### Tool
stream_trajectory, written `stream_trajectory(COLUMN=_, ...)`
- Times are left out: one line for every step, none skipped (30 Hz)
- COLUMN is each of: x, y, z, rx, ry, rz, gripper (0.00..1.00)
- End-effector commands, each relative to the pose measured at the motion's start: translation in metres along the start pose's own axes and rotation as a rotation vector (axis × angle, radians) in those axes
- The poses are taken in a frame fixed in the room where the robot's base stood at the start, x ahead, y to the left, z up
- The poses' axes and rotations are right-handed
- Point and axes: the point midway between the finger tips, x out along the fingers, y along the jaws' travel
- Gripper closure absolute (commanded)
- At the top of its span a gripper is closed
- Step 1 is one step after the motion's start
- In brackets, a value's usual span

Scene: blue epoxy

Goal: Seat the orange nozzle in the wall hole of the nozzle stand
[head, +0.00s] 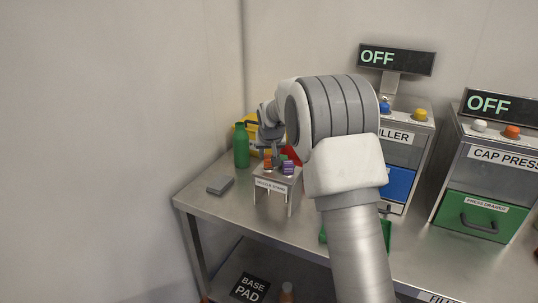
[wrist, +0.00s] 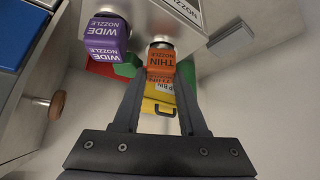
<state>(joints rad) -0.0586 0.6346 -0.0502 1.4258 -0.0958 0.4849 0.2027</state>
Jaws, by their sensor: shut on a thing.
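The orange nozzle (head: 268,162), labelled thin, is at the nozzle stand (head: 271,185), a small white table-like stand. In the wrist view the orange nozzle (wrist: 161,64) lies between the fingertips of my gripper (wrist: 161,76), which is shut on it. Its metal collar meets the face of the nozzle stand (wrist: 183,10); I cannot tell how deep it sits. The purple wide nozzle (wrist: 104,42) is at the stand beside it, and it also shows in the head view (head: 288,168). In the head view my gripper (head: 271,157) is above the stand, partly hidden by my arm.
A green bottle (head: 241,146), a yellow case (head: 250,128) and a grey block (head: 220,185) are near the stand on the metal table (head: 236,213). The filler machine (head: 408,150) and cap press (head: 490,165) stand to the right. The table's front left is clear.

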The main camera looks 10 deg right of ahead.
Motion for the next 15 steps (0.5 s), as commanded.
stream_trajectory(x=0.0024, y=0.0000, z=0.0020, rx=0.000, ry=-0.002, rz=0.000, gripper=1.00)
stream_trajectory(x=0.0030, y=0.0000, z=0.0025, rx=0.000, ry=-0.002, rz=0.000, gripper=1.00)
stream_trajectory(x=0.0039, y=0.0000, z=0.0032, rx=0.000, ry=-0.002, rz=0.000, gripper=1.00)
stream_trajectory(x=0.0046, y=0.0000, z=0.0037, rx=0.000, ry=-0.003, rz=0.000, gripper=1.00)
stream_trajectory(x=0.0041, y=0.0000, z=0.0034, rx=0.000, ry=-0.003, rz=0.000, gripper=1.00)
stream_trajectory(x=0.0040, y=0.0001, z=0.0035, rx=0.000, ry=-0.004, rz=0.000, gripper=1.00)
stream_trajectory(x=0.0039, y=0.0001, z=0.0036, rx=0.000, ry=-0.004, rz=0.000, gripper=1.00)
stream_trajectory(x=0.0038, y=0.0001, z=0.0036, rx=0.000, ry=-0.005, rz=0.001, gripper=1.00)
stream_trajectory(x=0.0033, y=0.0002, z=0.0034, rx=0.000, ry=-0.005, rz=0.001, gripper=1.00)
stream_trajectory(x=0.0028, y=0.0002, z=0.0031, rx=0.000, ry=-0.006, rz=0.001, gripper=1.00)
stream_trajectory(x=0.0021, y=0.0002, z=0.0027, rx=0.000, ry=-0.006, rz=0.001, gripper=1.00)
stream_trajectory(x=0.0009, y=0.0003, z=0.0019, rx=0.000, ry=-0.006, rz=0.001, gripper=1.00)
stream_trajectory(x=0.0000, y=0.0003, z=0.0012, rx=0.001, ry=-0.006, rz=0.001, gripper=1.00)
stream_trajectory(x=-0.0011, y=0.0003, z=0.0004, rx=0.001, ry=-0.006, rz=0.001, gripper=1.00)
stream_trajectory(x=-0.0026, y=0.0004, z=-0.0007, rx=0.001, ry=-0.005, rz=0.001, gripper=1.00)
